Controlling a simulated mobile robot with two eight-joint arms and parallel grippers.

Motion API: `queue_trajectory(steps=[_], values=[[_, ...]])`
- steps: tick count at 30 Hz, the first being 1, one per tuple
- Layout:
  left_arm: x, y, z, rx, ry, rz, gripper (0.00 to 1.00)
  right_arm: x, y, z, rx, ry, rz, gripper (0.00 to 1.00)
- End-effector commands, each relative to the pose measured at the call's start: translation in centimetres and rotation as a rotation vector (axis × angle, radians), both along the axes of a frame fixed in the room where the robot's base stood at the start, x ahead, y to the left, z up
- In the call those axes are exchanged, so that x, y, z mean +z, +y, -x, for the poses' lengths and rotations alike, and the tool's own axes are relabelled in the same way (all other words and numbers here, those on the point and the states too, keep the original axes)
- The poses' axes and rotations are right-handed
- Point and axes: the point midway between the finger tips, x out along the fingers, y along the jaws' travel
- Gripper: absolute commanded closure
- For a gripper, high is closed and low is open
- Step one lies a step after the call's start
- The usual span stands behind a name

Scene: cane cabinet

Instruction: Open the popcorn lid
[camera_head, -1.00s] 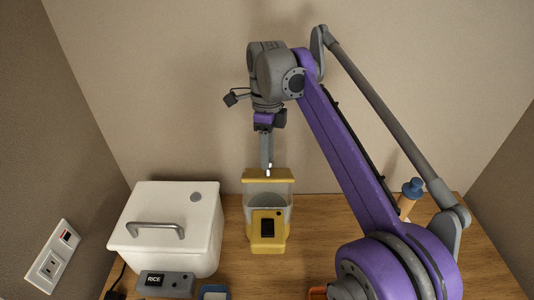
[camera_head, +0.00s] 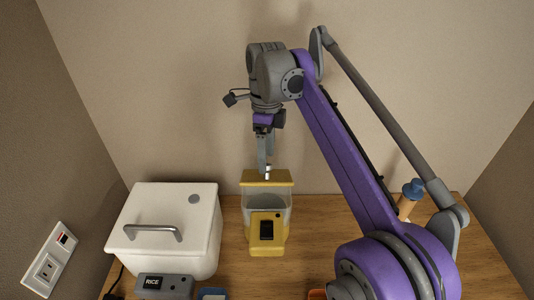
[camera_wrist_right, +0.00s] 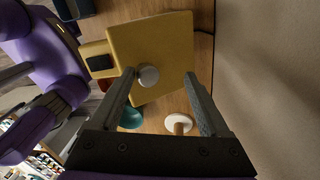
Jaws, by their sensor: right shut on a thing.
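The popcorn machine (camera_head: 267,243) is yellow with a clear container and a dark front panel; it stands on the wooden counter near the back wall. Its yellow popcorn lid (camera_head: 252,178) shows at the top and also fills the middle of the right wrist view (camera_wrist_right: 165,40), where a pale round knob (camera_wrist_right: 148,77) sits on it. My right gripper (camera_head: 267,173) reaches down to the lid from above and is shut on the knob. In the wrist view the knob lies against the left-hand finger. My left gripper is not in view.
A white lidded box (camera_head: 165,232) with a grey handle stands to the left, behind a grey unit marked RICE (camera_head: 163,286). A blue-topped wooden item (camera_head: 408,198) stands to the right. The back wall (camera_head: 190,100) is close behind the machine.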

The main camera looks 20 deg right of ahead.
Motion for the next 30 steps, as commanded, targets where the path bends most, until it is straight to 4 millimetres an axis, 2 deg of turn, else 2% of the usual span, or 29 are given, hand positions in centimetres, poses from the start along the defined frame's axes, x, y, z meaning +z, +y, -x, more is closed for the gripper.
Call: queue_trajectory(steps=[11, 14, 24, 30], values=[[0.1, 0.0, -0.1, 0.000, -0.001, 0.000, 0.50, 0.4, 0.0, -0.2, 0.000, -0.006, 0.000, 0.34], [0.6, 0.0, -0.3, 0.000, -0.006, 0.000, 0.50, 1.7, -0.1, -0.4, -0.001, -0.006, 0.000, 0.34], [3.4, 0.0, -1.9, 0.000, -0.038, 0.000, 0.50, 8.9, -0.3, -1.0, 0.000, -0.008, 0.000, 0.34], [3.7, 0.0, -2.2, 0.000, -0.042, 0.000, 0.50, 10.6, -0.3, -1.1, 0.000, -0.004, 0.000, 0.34]])
